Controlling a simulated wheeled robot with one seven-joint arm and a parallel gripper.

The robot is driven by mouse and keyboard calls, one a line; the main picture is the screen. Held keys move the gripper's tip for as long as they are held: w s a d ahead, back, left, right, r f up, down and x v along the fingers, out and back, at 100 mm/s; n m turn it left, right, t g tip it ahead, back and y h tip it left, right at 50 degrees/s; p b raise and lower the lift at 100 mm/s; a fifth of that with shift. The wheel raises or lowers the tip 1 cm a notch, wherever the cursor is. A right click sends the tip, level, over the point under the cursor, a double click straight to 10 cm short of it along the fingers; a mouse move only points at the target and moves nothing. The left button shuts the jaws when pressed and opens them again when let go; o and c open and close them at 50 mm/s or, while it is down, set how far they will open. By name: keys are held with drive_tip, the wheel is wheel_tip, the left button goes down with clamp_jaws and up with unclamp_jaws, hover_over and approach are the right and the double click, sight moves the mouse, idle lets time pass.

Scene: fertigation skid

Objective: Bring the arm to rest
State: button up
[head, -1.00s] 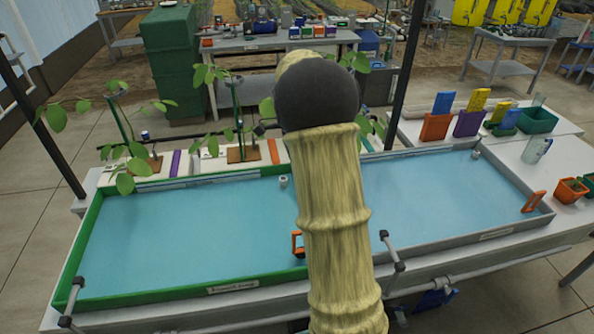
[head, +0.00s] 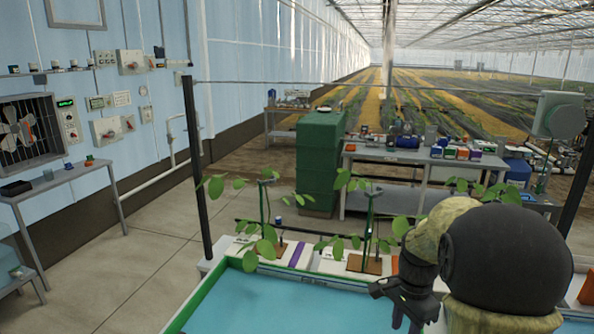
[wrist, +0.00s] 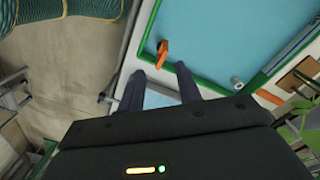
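My arm shows at the lower right of the head view, with its dark round joint and pale ribbed sleeve. My gripper (head: 384,290) shows there just left of that joint, above the blue basin with its green rim (head: 222,284). In the wrist view, the two dark fingers of my gripper (wrist: 158,76) stand apart with nothing between them. The green basin rim (wrist: 148,40) and the orange handle (wrist: 163,53) lie beyond the fingertips. The tips look clear of the handle, but the exact gap is hard to judge.
A green cabinet (head: 318,160) and a workbench (head: 420,158) are farther back. A side table (head: 60,182) stands at the left wall. The floor (head: 140,250) between is clear.

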drive_tip(key=s+a+f+n+t, duration=0.3)
drive_tip(key=s+a+n, duration=0.5)
drive_tip(key=s+n, duration=0.4)
drive_tip(key=shift+a+f+n, duration=0.2)
drive_tip(key=shift+n, duration=0.7)
drive_tip(key=shift+w, duration=0.1)
drive_tip(key=shift+w+d, duration=0.1)
drive_tip(key=shift+d, duration=0.05)
